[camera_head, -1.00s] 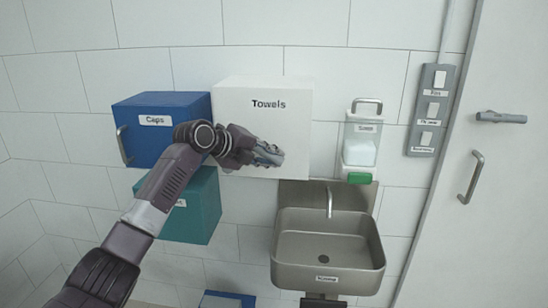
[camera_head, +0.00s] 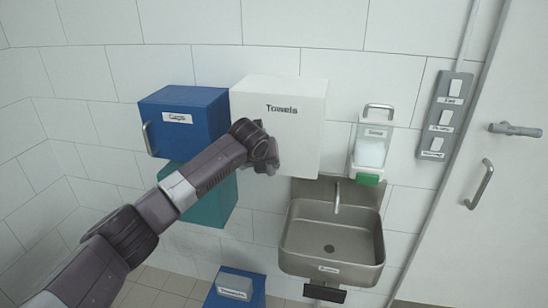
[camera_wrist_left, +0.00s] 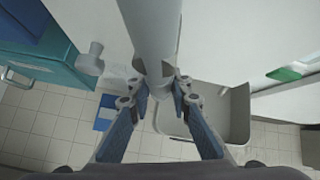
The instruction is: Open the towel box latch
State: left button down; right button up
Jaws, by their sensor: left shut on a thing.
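The white towel box (camera_head: 285,105), labelled "Towels", hangs on the tiled wall above and left of the sink. My left gripper (camera_head: 268,160) is at the lower left of its front face, and my arm and wrist hide the fingers there. In the left wrist view my left gripper (camera_wrist_left: 161,90) has its blue fingers on both sides of a pale grey rod-like part (camera_wrist_left: 152,30), which looks like the box's latch. The fingers are shut on it. Its attachment to the box is not clear. My right gripper is not in view.
The blue caps box (camera_head: 180,132) is close on the left, with a teal box (camera_head: 212,208) below. The soap dispenser (camera_head: 372,150) and steel sink (camera_head: 335,240) are to the right. A blue bin (camera_head: 240,290) stands on the floor.

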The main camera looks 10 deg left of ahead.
pick_arm(q)
jog(key=shift+a+y+p, duration=0.3)
jog(key=shift+y+p, duration=0.1)
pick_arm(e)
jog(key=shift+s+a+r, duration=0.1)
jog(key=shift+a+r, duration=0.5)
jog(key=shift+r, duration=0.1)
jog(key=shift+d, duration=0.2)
pick_arm(q)
jog(key=c, duration=1.8)
grip_release()
jog(key=shift+o, duration=0.2)
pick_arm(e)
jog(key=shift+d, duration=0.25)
pick_arm(q)
jog(key=v, duration=1.2)
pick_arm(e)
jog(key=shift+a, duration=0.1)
